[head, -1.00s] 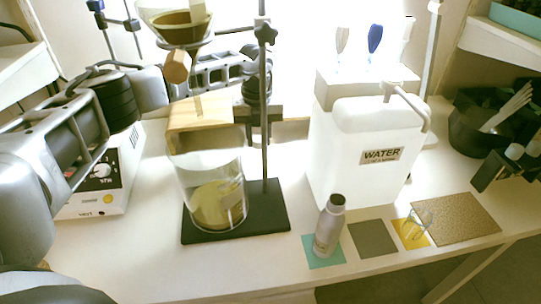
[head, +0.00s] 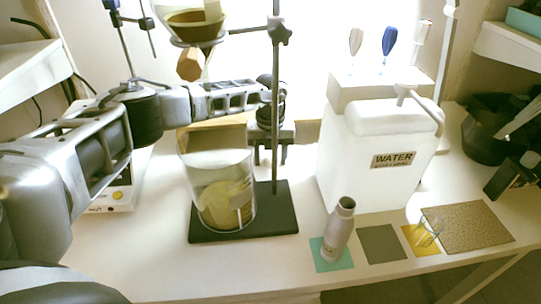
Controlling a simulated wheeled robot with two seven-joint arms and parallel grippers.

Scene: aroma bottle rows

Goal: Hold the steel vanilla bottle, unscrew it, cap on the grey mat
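The steel bottle (head: 337,236) stands on the teal mat (head: 325,262) near the table's front edge. Its neck has a dark top; I cannot tell whether a cap is on it. The grey mat (head: 382,244) lies just right of it and is bare. My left arm reaches in from the left, and my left gripper (head: 271,153) is behind the stand's rod. Two dark fingers hang down apart, with nothing visible between them. It is behind and left of the bottle, well clear of it. My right gripper is not in view.
A glass beaker (head: 222,205) and stand on a black base (head: 275,222) are left of the bottle. A white water container (head: 365,150) is behind it. A yellow mat (head: 424,246) with small glassware and a brown mat (head: 468,228) lie to the right.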

